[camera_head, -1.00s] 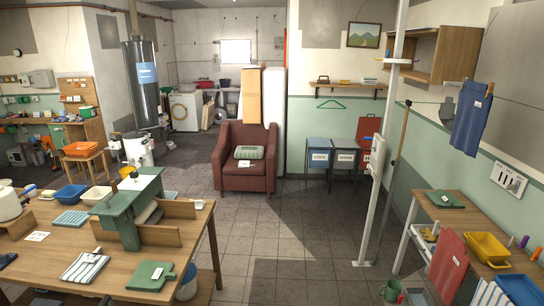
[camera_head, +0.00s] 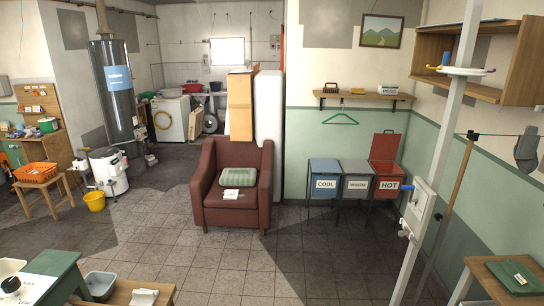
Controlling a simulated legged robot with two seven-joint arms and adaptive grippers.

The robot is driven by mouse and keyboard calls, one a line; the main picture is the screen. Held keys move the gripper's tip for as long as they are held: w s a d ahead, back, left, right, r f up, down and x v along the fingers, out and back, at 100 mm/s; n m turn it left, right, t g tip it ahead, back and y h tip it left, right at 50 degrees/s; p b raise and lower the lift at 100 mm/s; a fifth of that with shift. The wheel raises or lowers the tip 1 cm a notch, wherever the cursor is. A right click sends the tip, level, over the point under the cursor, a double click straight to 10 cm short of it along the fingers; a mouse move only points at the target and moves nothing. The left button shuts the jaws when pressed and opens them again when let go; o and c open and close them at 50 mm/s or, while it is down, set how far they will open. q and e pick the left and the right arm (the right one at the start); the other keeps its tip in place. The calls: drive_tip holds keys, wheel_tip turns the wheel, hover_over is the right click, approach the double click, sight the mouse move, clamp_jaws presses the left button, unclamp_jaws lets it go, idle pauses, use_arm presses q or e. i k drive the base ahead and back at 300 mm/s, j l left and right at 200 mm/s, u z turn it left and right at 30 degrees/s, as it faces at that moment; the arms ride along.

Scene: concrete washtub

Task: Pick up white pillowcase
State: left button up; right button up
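I cannot clearly make out a white pillowcase. A small white item, perhaps cloth (camera_head: 143,297), lies on a wooden surface (camera_head: 165,291) at the bottom left; it is too small to identify. A green striped folded cloth or cushion (camera_head: 238,177) lies on the seat of the red-brown armchair (camera_head: 211,206), with a white card (camera_head: 231,195) at its front. Neither of my grippers shows in the head view.
Bins marked COOL (camera_head: 324,184) and HOT (camera_head: 388,185) stand along the wall; the HOT lid is raised. A white post (camera_head: 447,125) rises at right. A green table (camera_head: 60,268) is at lower left. Tiled floor (camera_head: 240,265) is clear before the armchair.

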sight(229, 195)
drive_tip(key=i, duration=2.2)
drive_tip(key=i+j+z, duration=0.1)
drive_tip(key=i, duration=2.1)
